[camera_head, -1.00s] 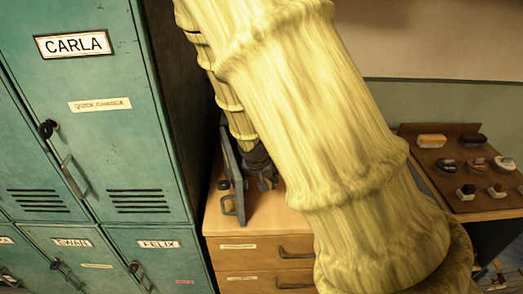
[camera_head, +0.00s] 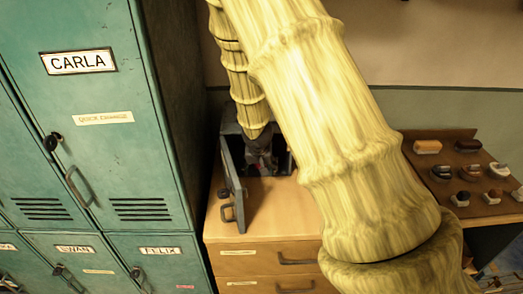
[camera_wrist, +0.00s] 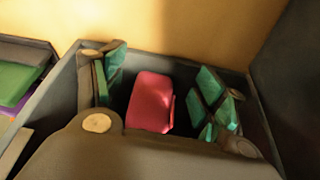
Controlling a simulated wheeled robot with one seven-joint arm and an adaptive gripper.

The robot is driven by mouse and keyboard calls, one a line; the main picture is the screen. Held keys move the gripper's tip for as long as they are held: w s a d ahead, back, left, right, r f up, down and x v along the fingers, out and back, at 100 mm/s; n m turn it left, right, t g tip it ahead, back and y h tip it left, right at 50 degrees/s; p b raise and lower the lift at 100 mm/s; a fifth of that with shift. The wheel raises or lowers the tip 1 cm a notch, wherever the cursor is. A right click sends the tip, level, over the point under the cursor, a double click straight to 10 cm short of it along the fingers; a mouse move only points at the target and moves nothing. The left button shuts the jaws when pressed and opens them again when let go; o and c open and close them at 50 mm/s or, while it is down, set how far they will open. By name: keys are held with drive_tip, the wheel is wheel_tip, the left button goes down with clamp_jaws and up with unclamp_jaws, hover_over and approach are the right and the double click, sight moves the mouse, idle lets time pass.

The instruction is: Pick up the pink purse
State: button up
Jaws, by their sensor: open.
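The pink purse (camera_wrist: 150,102) shows in the wrist view, inside a dark grey open box (camera_wrist: 258,112). My gripper (camera_wrist: 163,78) is open, with green-padded fingers on either side of the purse. The fingers look apart from the purse; how deep they reach around it I cannot tell. The purse's lower part is hidden by my gripper's body. In the head view my gripper (camera_head: 262,160) is at the grey box on the wooden drawer cabinet, and the purse cannot be seen there.
The box's grey door (camera_head: 232,180) stands open at its left. Green lockers (camera_head: 110,140) stand at the left. The wooden cabinet (camera_head: 270,222) has drawers below. A brown board (camera_head: 462,172) with several brushes is at the right. Green and purple items (camera_wrist: 18,84) lie left of the box.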

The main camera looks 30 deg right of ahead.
drive_tip(key=shift+w+d+r+p, duration=0.1)
drive_tip(key=shift+w+d+p, duration=0.25)
drive_tip(key=shift+w+d, duration=0.5)
drive_tip(key=shift+w+f, duration=0.3)
drive_tip(key=shift+f, duration=0.3)
drive_tip(key=c, duration=1.2)
